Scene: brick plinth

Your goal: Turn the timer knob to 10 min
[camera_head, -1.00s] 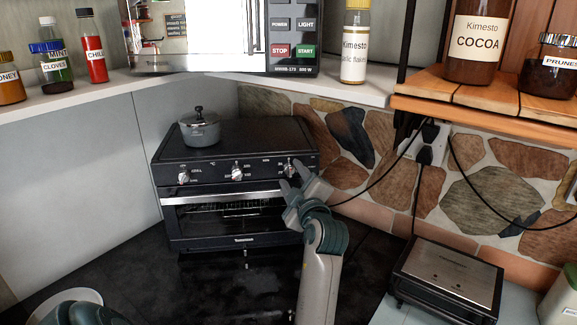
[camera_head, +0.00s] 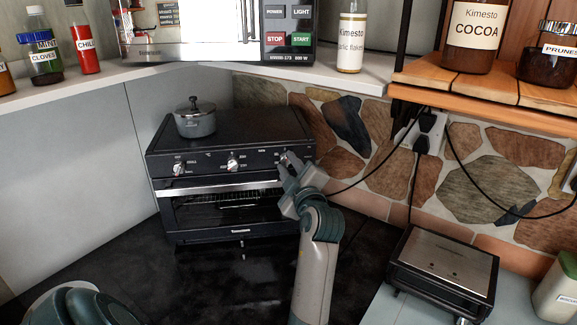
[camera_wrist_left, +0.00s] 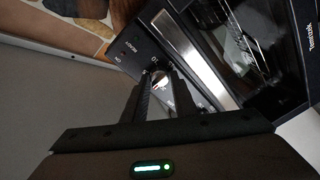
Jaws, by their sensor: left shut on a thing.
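The black toaster oven (camera_head: 228,160) stands in the corner with a row of knobs on its front panel. The left knob (camera_head: 179,169) and middle knob (camera_head: 233,164) are uncovered. My left gripper (camera_head: 284,162) is at the rightmost knob, the timer knob, and its fingers mostly hide it in the head view. In the left wrist view, the gripper (camera_wrist_left: 161,92) is shut on the timer knob (camera_wrist_left: 161,86), a finger on each side. My right gripper is not in view.
A small grey pot (camera_head: 195,120) sits on top of the oven. A stone wall (camera_head: 345,125) is close to the oven's right side. A metal-topped appliance (camera_head: 443,270) is at right, with cables above it. Dark counter (camera_head: 200,275) lies clear in front of the oven.

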